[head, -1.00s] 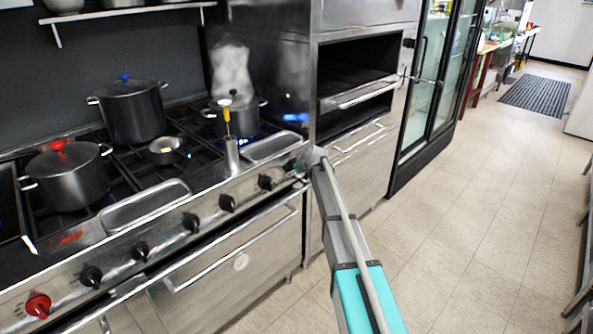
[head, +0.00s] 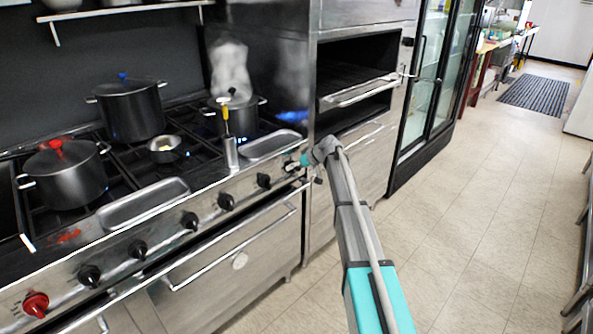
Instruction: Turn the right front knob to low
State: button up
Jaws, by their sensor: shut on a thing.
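The stove's front panel (head: 165,237) carries a row of black knobs and one red knob (head: 36,304) at the left end. My gripper (head: 291,167) is at the panel's right end, past the last clearly visible black knob (head: 263,181). It is shut on the right front knob, which is mostly hidden by the fingers. The knob's pointer and markings are too small to read.
A steaming pot (head: 233,117) stands at the back right over blue flames, with a yellow-handled utensil in a metal holder (head: 231,153) in front. A red-knobbed pot (head: 65,176) and blue-knobbed pot (head: 130,110) stand left. An oven handle (head: 230,250) runs below the panel.

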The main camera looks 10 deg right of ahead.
jog(key=m+y+b, duration=0.1)
jog(key=w+m+g+y+b, duration=0.1)
jog(key=y+b, duration=0.1)
jog(key=shift+f, duration=0.2)
jog(key=shift+s+r+m+g+y+b, duration=0.15)
jog(key=shift+m+g+y+b, duration=0.2)
jog(key=shift+y+b, duration=0.25)
jog(key=o, duration=1)
jog(key=shift+o, duration=0.2)
jog(key=shift+s, duration=0.1)
jog(key=shift+s, duration=0.1)
